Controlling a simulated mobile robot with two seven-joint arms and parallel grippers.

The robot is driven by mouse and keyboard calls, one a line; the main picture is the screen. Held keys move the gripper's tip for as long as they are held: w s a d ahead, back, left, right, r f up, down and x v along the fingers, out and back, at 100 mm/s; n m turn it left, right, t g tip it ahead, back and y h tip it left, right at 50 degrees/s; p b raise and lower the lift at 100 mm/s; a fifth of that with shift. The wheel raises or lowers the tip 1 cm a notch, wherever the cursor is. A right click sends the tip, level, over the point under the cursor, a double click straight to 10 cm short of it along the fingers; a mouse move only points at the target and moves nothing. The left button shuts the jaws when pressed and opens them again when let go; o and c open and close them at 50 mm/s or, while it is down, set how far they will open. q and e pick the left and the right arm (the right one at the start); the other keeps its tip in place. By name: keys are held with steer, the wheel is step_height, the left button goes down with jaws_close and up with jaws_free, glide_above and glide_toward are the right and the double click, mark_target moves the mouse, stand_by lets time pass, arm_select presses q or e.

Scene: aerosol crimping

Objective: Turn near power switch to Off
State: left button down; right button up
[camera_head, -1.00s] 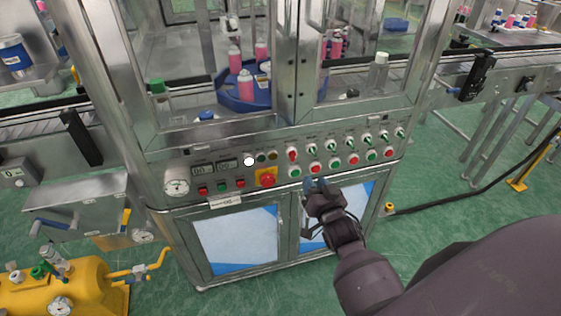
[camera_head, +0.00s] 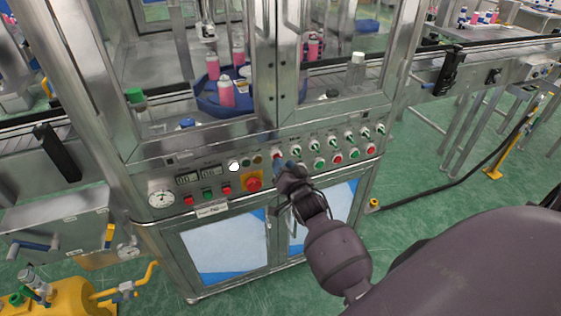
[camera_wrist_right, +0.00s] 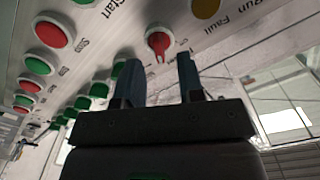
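The near power switch appears to be a red rotary knob (camera_head: 277,155) on the machine's front panel (camera_head: 225,180), left of the row of green knobs. In the right wrist view the red knob (camera_wrist_right: 158,41) sits on a white round base, with its pointer directed toward my gripper. My right gripper (camera_head: 282,164) is at the panel, just in front of the knob. In the wrist view its two dark fingers (camera_wrist_right: 159,72) are apart, with the knob just beyond the gap between their tips. I cannot tell whether they touch it. My left gripper is not in view.
A red emergency button (camera_head: 252,184) on a yellow plate is left of my gripper. Green knobs (camera_head: 314,148) and red and green push buttons (camera_head: 337,158) are close on the right. A glass-walled cabinet rises above the panel, with pink cans (camera_head: 226,92) inside.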

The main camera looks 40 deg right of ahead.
steer(key=shift+x, duration=1.35)
jaws_close()
